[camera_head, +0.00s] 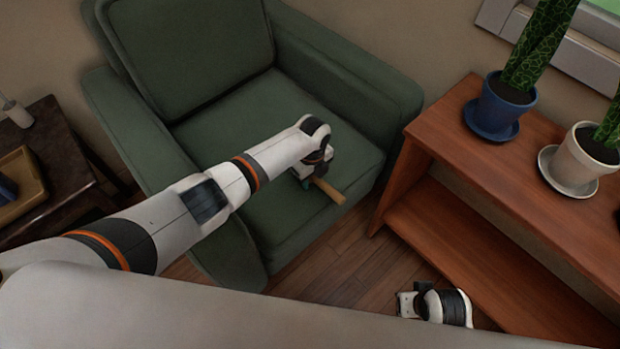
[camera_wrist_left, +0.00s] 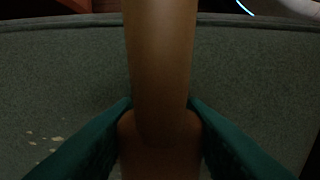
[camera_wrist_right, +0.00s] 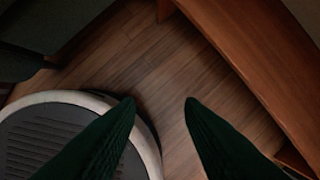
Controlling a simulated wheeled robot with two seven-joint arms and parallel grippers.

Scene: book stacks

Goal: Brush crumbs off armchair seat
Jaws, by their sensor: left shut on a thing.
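The green armchair (camera_head: 190,60) stands in the upper middle of the head view. Its seat (camera_head: 240,125) is also the grey-green surface in the left wrist view (camera_wrist_left: 255,90). A few pale crumbs (camera_wrist_left: 57,139) lie on it at the lower left of that view. My left gripper (camera_head: 308,180) is low over the seat's front right part, shut on a wooden brush handle (camera_head: 330,191). The handle (camera_wrist_left: 160,60) runs up the middle of the left wrist view; bristles are hidden. My right gripper (camera_wrist_right: 160,104) is open and empty above the floor, right of the armchair.
A wooden shelf unit (camera_head: 455,130) stands right of the armchair, with a blue plant pot (camera_head: 500,108) and a white one (camera_head: 580,160) on top. A dark side table (camera_head: 60,150) with a yellowish tray (camera_head: 20,185) is at left. Wooden floor (camera_head: 340,268) shows in front of the chair.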

